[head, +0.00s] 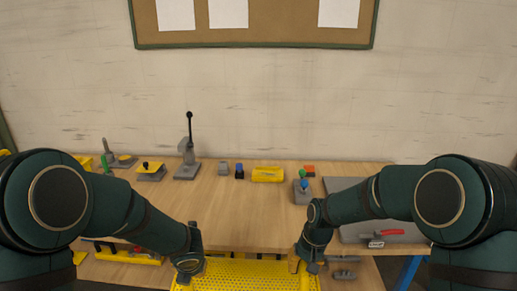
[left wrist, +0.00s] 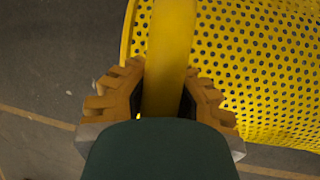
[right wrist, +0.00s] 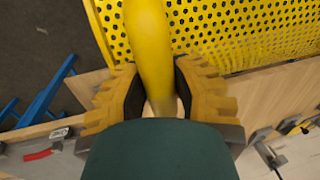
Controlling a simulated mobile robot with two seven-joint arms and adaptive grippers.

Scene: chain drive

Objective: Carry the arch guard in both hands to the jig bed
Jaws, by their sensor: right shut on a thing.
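The arch guard (head: 245,274) is a yellow perforated sheet with round yellow bars at its ends. It is low in the head view, in front of the wooden bench, and its lower part is cut off. My left gripper (head: 188,268) is at its left end; in the left wrist view its fingers (left wrist: 163,100) close on a yellow bar. My right gripper (head: 308,262) is at its right end, shut on the other bar (right wrist: 148,40). I cannot tell for sure which thing is the jig bed; a grey plate (head: 352,232) with a red-handled clamp lies at the bench's right.
The wooden bench (head: 235,215) has a clear middle. Along its back stand a lever press (head: 188,155), a yellow block (head: 268,174) and small blue and red-topped parts. A blue stand leg (head: 408,272) shows at lower right. A pinboard (head: 290,30) hangs on the wall.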

